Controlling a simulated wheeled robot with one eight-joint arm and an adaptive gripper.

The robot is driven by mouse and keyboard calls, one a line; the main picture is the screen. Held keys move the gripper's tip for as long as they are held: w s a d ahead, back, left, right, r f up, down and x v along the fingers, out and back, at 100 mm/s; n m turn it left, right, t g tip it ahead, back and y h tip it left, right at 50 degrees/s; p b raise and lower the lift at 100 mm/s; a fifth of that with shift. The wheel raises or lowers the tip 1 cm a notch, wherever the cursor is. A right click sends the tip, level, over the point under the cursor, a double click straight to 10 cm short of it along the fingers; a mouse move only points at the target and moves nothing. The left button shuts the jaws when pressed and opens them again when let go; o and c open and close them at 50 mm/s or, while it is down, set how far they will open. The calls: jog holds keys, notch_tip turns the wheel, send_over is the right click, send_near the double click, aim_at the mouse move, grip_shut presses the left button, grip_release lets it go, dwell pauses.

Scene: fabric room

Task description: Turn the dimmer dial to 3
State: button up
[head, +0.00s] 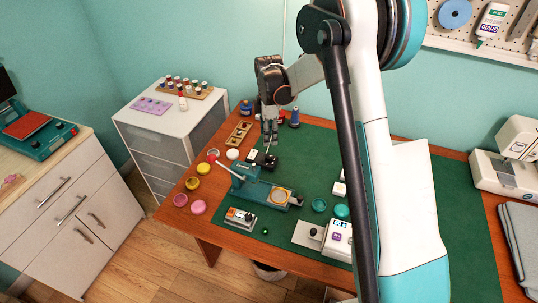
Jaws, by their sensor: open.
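My gripper (269,137) points downward above the back left part of the green mat, its fingers narrow in this view. Just below and in front of it are small dark and white blocks (262,159), too small to read; a dial may be among them, but I cannot tell. A white unit (338,241) with a purple display or button stands near the front of the mat, with a dark knob (313,232) beside it. No numbers are readable, so I cannot tell which knob is the dimmer dial or where it points. My gripper shows nothing held.
A teal press-like tool (265,190) stands on the mat (405,170), in front of my gripper. Several coloured jars (192,184) line the table's left edge, and a wooden tray (239,134) lies behind them. My arm hides much of the mat's middle right.

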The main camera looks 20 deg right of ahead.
aim_at(269, 156)
notch_tip(269, 156, down, 11)
jog(key=b, duration=0.3)
jog(key=shift+r, duration=0.2)
jog(key=shift+c, duration=0.4)
grip_shut()
